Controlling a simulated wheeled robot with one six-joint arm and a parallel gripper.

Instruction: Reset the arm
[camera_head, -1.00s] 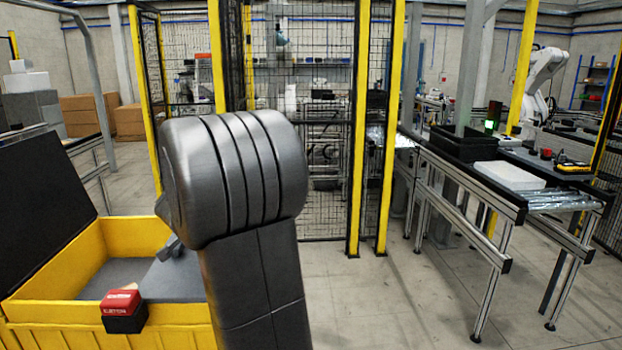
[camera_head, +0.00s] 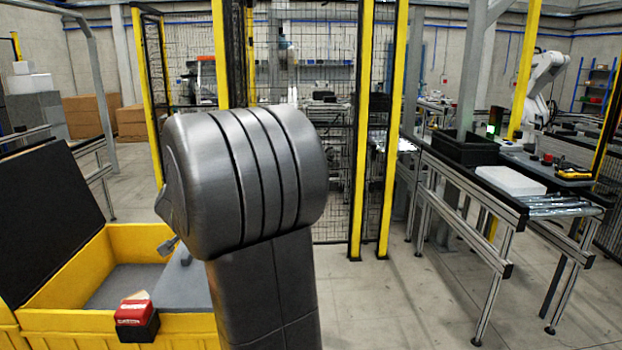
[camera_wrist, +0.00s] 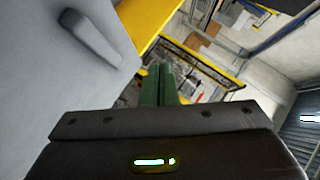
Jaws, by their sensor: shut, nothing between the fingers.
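My gripper (camera_wrist: 158,84) shows in the wrist view as two green fingers side by side, closed together with nothing between them. A pale grey surface with a raised grey bar (camera_wrist: 90,37) fills the left of that view, beside the fingers and apart from them. My own dark grey arm stands large in the middle of the head view. The gripper itself is hidden there behind the arm.
A yellow bin (camera_head: 75,268) with an open black lid (camera_head: 45,222) and a red-and-black box (camera_head: 136,318) on its front rim stands left of my arm. A roller conveyor (camera_head: 470,192) carries a black crate (camera_head: 465,150) at right. Floor between is clear.

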